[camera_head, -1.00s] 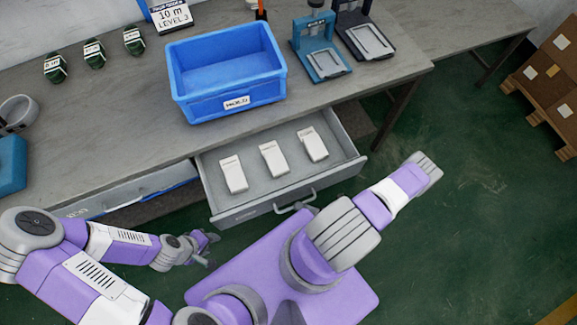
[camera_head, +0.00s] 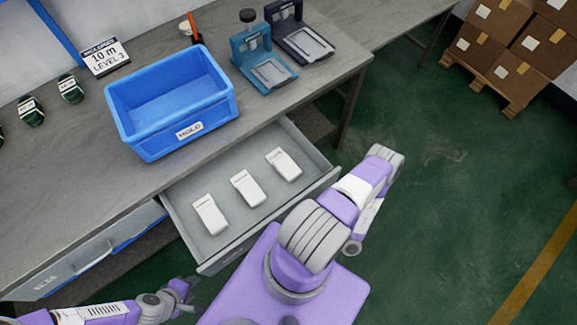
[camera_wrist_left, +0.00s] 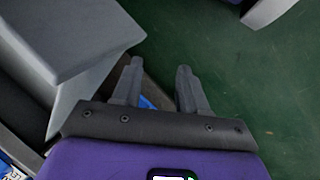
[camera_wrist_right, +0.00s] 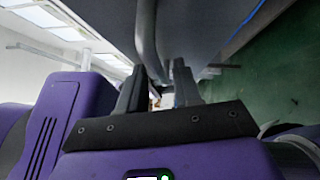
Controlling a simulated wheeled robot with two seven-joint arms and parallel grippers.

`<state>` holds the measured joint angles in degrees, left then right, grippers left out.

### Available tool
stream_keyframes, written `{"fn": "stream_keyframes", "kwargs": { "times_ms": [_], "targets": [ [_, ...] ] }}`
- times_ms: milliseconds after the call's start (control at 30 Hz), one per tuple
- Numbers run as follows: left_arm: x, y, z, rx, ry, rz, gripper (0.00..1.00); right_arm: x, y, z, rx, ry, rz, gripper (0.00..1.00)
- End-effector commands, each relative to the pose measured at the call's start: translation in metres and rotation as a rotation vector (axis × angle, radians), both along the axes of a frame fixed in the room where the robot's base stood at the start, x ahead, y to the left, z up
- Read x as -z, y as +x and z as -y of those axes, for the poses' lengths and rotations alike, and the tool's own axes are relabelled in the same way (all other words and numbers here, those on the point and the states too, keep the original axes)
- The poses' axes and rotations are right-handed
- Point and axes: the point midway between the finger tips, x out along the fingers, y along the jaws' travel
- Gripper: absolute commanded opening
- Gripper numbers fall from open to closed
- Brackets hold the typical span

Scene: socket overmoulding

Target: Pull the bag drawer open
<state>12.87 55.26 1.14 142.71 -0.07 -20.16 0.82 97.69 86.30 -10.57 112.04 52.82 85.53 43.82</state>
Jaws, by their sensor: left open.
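An open grey drawer (camera_head: 232,243) stands out from under the workbench in the head view, with white packets (camera_head: 248,188) lying in a row inside. I cannot read its label. My arm hides its front handle in the head view. In the right wrist view, the handle (camera_wrist_right: 147,35) is a curved grey bar running between the fingers of my right gripper (camera_wrist_right: 159,80), which is closed around it. In the head view, my right gripper is hidden behind its own arm. My left gripper (camera_head: 185,290) is open and empty, low in front of the bench; it also shows in the left wrist view (camera_wrist_left: 160,80).
A second drawer (camera_head: 60,272) with a handle and blue trim is left of the open one. A blue bin (camera_head: 158,145), a teal press (camera_head: 262,60) and a dark press (camera_head: 300,35) stand on the bench (camera_head: 60,185). Green floor at right is free; boxes (camera_head: 520,50) stand far right.

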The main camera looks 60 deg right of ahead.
Motion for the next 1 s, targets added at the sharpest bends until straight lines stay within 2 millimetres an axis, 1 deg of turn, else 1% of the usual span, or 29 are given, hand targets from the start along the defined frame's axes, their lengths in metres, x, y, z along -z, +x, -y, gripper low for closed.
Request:
{"fn": "stream_keyframes", "kwargs": {
  "times_ms": [267, 367, 467, 600, 733, 900, 1000],
  "targets": [
    [0.0, 0.0, 0.0, 0.0, 0.0, 0.0, 0.43, 0.0, 0.0, 0.0, 0.0, 0.0, 0.001, 0.38],
    [0.0, 0.0, 0.0, 0.0, 0.0, 0.0, 0.43, 0.001, -0.004, 0.002, -0.001, -0.001, 0.0, 0.38],
    [0.001, 0.0, 0.0, 0.0, 0.0, 0.0, 0.43, 0.003, -0.016, 0.009, 0.001, -0.003, -0.002, 0.38],
    [0.003, 0.0, 0.0, 0.0, 0.0, 0.0, 0.43, 0.007, -0.038, 0.02, 0.001, -0.003, -0.002, 0.38],
    [0.005, 0.0, 0.0, 0.0, 0.0, 0.0, 0.43, 0.009, -0.055, 0.029, 0.001, -0.003, -0.002, 0.38],
    [0.005, 0.0, 0.0, 0.0, 0.0, 0.0, 0.43, 0.01, -0.066, 0.034, -0.001, 0.0, 0.0, 0.38],
    [0.005, 0.0, 0.0, 0.0, 0.0, 0.0, 0.43, 0.01, -0.067, 0.035, -0.001, 0.0, 0.0, 0.38]
  ]
}}
